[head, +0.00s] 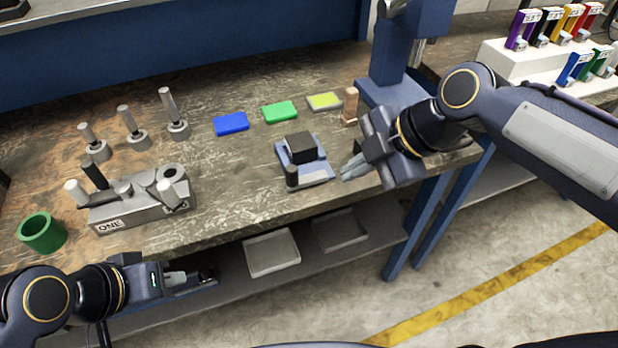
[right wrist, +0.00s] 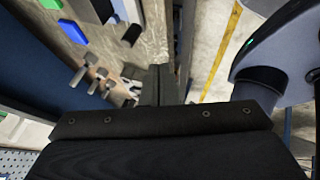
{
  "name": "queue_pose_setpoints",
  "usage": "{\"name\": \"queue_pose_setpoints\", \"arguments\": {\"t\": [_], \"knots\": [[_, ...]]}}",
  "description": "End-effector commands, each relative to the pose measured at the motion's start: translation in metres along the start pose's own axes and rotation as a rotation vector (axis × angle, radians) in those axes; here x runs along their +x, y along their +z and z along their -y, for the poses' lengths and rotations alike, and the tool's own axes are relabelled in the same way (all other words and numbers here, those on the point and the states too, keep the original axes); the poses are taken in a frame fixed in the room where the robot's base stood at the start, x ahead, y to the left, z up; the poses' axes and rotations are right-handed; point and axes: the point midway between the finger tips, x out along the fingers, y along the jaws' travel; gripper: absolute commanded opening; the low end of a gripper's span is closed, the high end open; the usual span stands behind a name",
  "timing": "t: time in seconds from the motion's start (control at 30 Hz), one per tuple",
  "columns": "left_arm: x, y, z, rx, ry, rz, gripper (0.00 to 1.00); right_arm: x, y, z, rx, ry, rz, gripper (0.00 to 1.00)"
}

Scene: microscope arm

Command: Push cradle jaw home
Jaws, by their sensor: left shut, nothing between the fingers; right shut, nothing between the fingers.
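The cradle (head: 303,154) is a small blue base on the bench near its front edge, with a black block (head: 300,147) on it. A light grey bar with a dark upright knob (head: 292,176) lies along its front side; I take this to be the jaw. My right gripper (head: 351,168) is shut and empty just right of the cradle, with a small gap between its fingertips and the base. My left gripper (head: 188,277) is shut and empty, low at the left in front of the bench edge.
Blue (head: 231,124), green (head: 279,112) and yellow-green (head: 324,102) pads lie behind the cradle. A wooden peg (head: 350,106) and a blue stand (head: 392,60) are behind my right gripper. A grey fixture (head: 138,203), metal posts and a green ring (head: 42,233) occupy the left.

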Motion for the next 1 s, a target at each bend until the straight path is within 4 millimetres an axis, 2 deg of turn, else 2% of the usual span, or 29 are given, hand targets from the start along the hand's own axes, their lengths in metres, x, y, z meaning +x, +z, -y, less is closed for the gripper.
{"name": "queue_pose_setpoints", "arguments": {"t": [0.17, 0.27, 0.67, 0.8, 1.0], "knots": [[0.000, 0.000, 0.000, 0.000, 0.000, 0.000, 0.00, 0.005, 0.000, 0.000, 0.002, -0.001, 0.000, 0.00], [0.001, 0.000, 0.000, 0.000, 0.000, 0.000, 0.00, 0.017, 0.000, 0.001, 0.002, -0.004, -0.001, 0.00], [0.003, 0.001, 0.001, 0.000, 0.000, 0.000, 0.00, 0.100, 0.000, 0.002, 0.002, -0.007, -0.001, 0.00], [-0.003, -0.002, -0.001, 0.000, 0.000, 0.000, 0.00, 0.109, -0.001, -0.018, 0.001, -0.002, -0.001, 0.00], [-0.005, -0.003, -0.003, 0.000, 0.000, 0.000, 0.00, 0.118, 0.000, -0.033, 0.003, 0.000, 0.001, 0.00]]}}
